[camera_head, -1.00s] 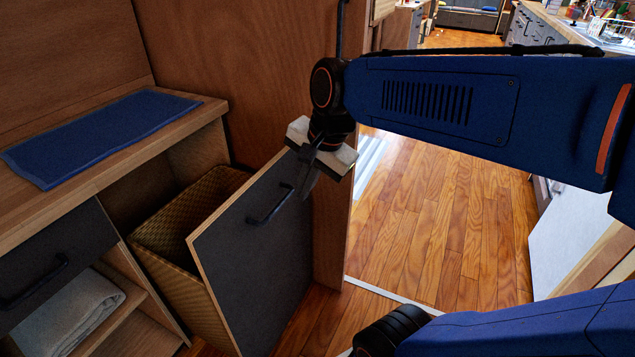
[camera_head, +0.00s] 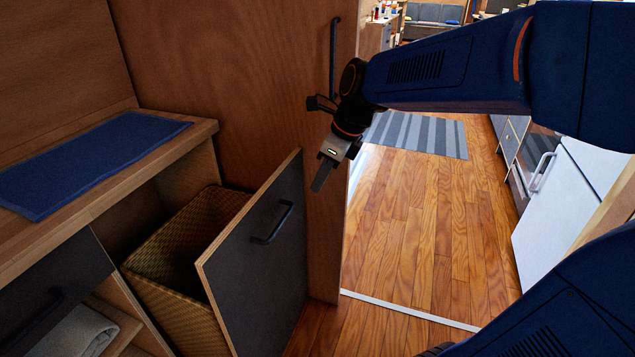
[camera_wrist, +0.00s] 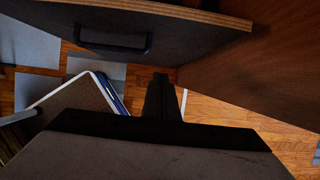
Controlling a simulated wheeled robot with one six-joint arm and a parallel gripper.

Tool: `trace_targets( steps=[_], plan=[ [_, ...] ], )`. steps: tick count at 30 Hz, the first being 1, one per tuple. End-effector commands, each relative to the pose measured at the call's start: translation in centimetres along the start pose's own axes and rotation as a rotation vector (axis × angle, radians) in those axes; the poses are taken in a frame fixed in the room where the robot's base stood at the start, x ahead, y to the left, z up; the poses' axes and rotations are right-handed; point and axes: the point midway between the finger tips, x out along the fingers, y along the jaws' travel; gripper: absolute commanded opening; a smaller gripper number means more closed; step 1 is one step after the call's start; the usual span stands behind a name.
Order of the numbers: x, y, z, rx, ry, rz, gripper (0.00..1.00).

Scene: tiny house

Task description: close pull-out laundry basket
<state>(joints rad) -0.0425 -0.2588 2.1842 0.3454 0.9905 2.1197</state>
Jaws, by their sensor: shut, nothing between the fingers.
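The pull-out laundry basket (camera_head: 185,240) is a woven bin behind a dark front panel (camera_head: 262,262) with a black bar handle (camera_head: 272,222). The panel stands out from the cabinet and leans outward, so the bin's open top shows. My gripper (camera_head: 322,178) is shut and empty, in front and to the right of the panel's upper right corner, apart from the handle. In the wrist view my shut fingers (camera_wrist: 163,95) point toward the floor, with the panel (camera_wrist: 165,30) and its handle (camera_wrist: 115,42) above them.
A wooden counter (camera_head: 190,140) with a blue mat (camera_head: 85,160) is above the basket's bay. A dark drawer (camera_head: 50,290) and a folded towel (camera_head: 75,332) are at the lower left. A tall wooden panel (camera_head: 240,80) stands behind my gripper.

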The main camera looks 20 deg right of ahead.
Motion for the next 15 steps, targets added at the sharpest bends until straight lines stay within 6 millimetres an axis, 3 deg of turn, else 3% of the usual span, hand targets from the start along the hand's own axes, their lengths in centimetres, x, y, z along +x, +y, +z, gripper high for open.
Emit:
trace_targets(
  steps=[14,15],
  plan=[
    [8.4,0.1,-0.1,-0.002,0.003,0.002,0.0],
    [8.4,0.1,0.8,-0.005,0.001,0.002,0.0]
  ],
)
